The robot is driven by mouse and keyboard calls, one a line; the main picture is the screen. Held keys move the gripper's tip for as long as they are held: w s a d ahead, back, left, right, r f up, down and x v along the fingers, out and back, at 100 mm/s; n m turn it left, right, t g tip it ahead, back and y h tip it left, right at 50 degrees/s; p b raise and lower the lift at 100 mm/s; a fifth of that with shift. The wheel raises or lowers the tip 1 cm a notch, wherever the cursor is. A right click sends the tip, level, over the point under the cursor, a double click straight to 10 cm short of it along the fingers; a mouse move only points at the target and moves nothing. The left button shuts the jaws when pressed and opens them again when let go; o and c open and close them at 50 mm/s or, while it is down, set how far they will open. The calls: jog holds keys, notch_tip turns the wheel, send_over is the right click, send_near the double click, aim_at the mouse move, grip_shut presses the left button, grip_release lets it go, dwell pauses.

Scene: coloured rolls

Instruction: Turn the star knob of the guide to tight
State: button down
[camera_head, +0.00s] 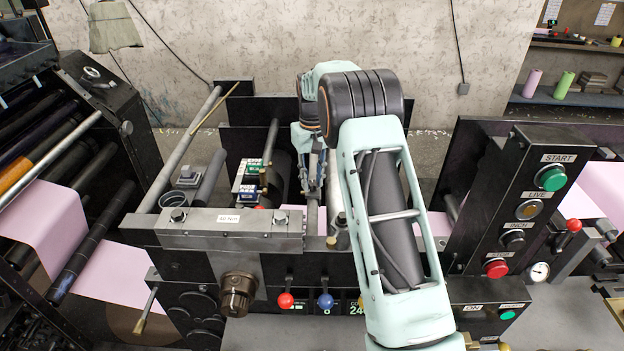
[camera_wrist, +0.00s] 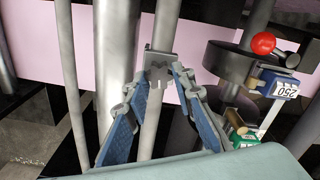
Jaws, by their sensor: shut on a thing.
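In the wrist view my gripper (camera_wrist: 162,80) points at a grey upright bar. Its two blue-padded fingers close in on a small grey notched piece (camera_wrist: 160,66) at the bar, which looks like the guide's star knob. The fingertips hide its sides, so whether it is tight or loose cannot be told. In the head view my gripper (camera_head: 312,182) reaches down among the rods behind the front beam, and the knob is hidden there by my gripper and arm.
A dark round disc (camera_wrist: 240,62) with a red ball handle (camera_wrist: 264,43) stands right of my fingers, near blue and green labelled blocks. A wide pale roller (camera_wrist: 116,50) runs close on the left. The control panel (camera_head: 514,210) stands right of my arm.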

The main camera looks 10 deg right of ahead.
aim_at(314, 183)
jog(key=m, duration=0.5)
jog(key=shift+m, duration=0.3)
jog(key=m, duration=0.4)
jog(key=shift+d+m, duration=0.1)
jog(key=shift+m, duration=0.2)
jog(key=m, duration=0.5)
jog(key=shift+s+d+p, duration=0.1)
jog(key=shift+p, duration=0.25)
jog(key=m, duration=0.4)
jog(key=shift+s+m, duration=0.1)
jog(key=shift+m, duration=0.3)
jog(key=c, duration=1.6)
grip_release()
jog(key=shift+r, duration=0.1)
notch_tip(314, 183, up, 12)
jog(key=shift+f, duration=0.1)
jog(key=shift+s, duration=0.1)
